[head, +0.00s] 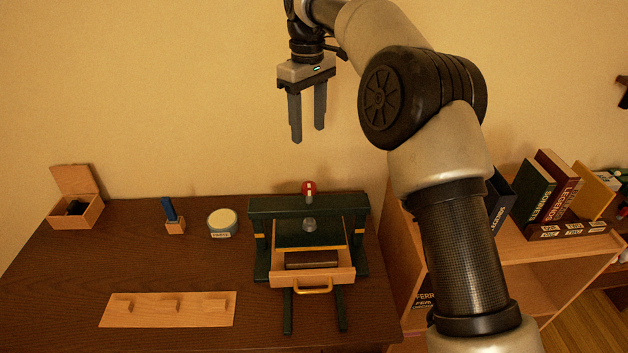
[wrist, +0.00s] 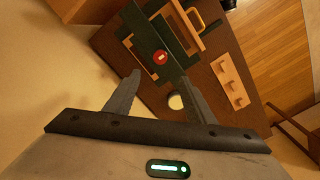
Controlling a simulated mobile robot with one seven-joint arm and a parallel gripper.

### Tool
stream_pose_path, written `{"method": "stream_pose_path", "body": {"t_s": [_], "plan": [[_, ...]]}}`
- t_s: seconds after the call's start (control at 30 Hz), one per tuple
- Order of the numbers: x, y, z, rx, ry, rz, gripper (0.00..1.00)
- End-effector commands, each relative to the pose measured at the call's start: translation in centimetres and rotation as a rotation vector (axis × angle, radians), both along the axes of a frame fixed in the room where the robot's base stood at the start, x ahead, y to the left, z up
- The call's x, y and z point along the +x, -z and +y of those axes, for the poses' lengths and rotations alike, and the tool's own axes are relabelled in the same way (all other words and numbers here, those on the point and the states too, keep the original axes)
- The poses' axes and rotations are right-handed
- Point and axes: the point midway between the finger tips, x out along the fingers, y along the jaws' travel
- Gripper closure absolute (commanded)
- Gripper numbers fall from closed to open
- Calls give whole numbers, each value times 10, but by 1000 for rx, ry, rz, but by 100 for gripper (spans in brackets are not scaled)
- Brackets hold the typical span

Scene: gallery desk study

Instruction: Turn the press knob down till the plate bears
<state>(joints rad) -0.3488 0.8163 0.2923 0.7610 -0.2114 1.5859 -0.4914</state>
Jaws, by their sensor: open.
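The press is a dark green frame (head: 265,207) standing on the dark desk. A red knob (head: 309,188) with a pale mark sits on top of its crossbeam; it also shows in the wrist view (wrist: 159,57). A grey round part (head: 309,224) hangs below the beam. Under it is a wooden drawer-like tray (head: 345,274) with a yellow handle, holding a dark block (head: 312,260). I cannot tell whether a plate touches the block. My gripper (head: 309,135) is open and empty, pointing down, well above the knob and apart from it.
On the desk (head: 60,285) stand an open wooden box (head: 85,215), a blue-topped stamp (head: 171,212) and a round paste tin (head: 222,223). A pegged wooden board (head: 145,310) lies in front. A bookshelf (head: 540,246) with books stands right. Air around the knob is clear.

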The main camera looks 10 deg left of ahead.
Motion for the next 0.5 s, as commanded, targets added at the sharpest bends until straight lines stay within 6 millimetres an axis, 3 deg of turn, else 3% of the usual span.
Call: {"method": "stream_pose_path", "body": {"t_s": [0.5], "plan": [[-1,106,-1,-2,0,5,50]]}}
